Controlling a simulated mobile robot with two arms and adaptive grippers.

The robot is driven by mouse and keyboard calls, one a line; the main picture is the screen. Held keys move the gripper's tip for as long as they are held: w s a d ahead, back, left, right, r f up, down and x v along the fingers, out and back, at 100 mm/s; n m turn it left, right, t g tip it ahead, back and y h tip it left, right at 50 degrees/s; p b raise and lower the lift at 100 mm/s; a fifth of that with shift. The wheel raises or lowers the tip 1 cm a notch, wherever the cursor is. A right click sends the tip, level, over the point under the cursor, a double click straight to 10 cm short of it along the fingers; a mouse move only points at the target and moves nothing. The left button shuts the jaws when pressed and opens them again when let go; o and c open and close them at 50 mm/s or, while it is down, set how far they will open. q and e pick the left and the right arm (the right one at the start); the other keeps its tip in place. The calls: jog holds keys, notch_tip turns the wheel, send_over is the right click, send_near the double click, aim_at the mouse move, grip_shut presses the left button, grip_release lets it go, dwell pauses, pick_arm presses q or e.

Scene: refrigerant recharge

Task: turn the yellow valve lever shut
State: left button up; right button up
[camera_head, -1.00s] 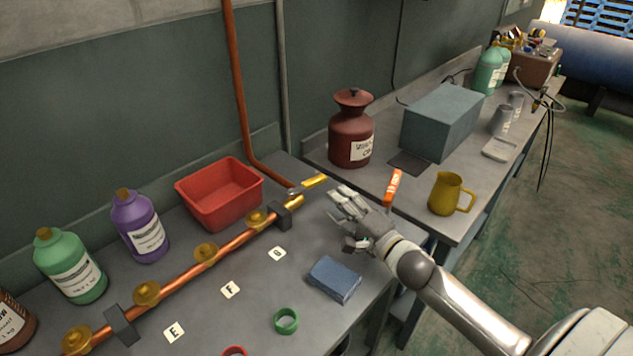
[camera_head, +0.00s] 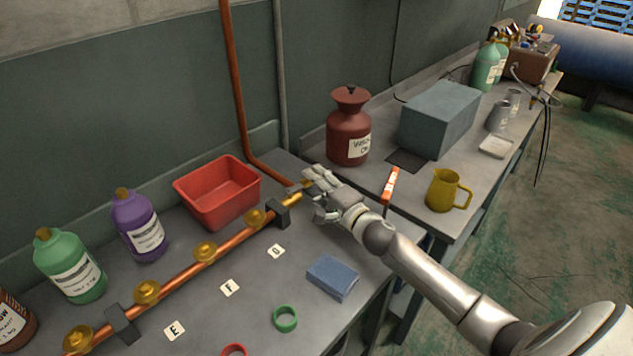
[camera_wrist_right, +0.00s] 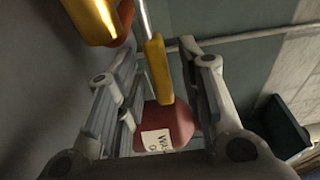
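The yellow valve lever (camera_wrist_right: 158,68) shows in the right wrist view as a flat yellow bar between the two fingers of my right gripper (camera_wrist_right: 162,80). The fingers stand apart with gaps on both sides of the lever, so the gripper is open around it. In the head view my right gripper (camera_head: 316,191) is at the right end of the copper pipe (camera_head: 228,243) and hides most of the lever. The brass end of the pipe (camera_head: 291,199) shows just left of the fingers. My left gripper is not in view.
A red bin (camera_head: 219,209) stands behind the pipe. A dark clamp block (camera_head: 278,214) holds the pipe near the gripper. A blue block (camera_head: 333,278) and a green ring (camera_head: 285,319) lie in front. A dark red jug (camera_head: 348,135) stands behind on the neighbouring bench.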

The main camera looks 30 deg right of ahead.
grip_shut()
jog(key=shift+s+a+m+h, duration=0.15)
jog(key=shift+s+m+h, duration=0.25)
jog(key=shift+m+h, duration=0.45)
jog(key=shift+s+r+m+h+b, duration=0.15)
jog(key=shift+s+m+h, duration=0.2)
jog(key=shift+h, duration=0.55)
jog(key=shift+s+f+m+h+b, duration=0.15)
jog(key=shift+m+h, duration=0.25)
jog(key=shift+h, duration=0.45)
jog(key=shift+r, duration=0.1)
grip_release()
jog(key=shift+s, duration=0.1)
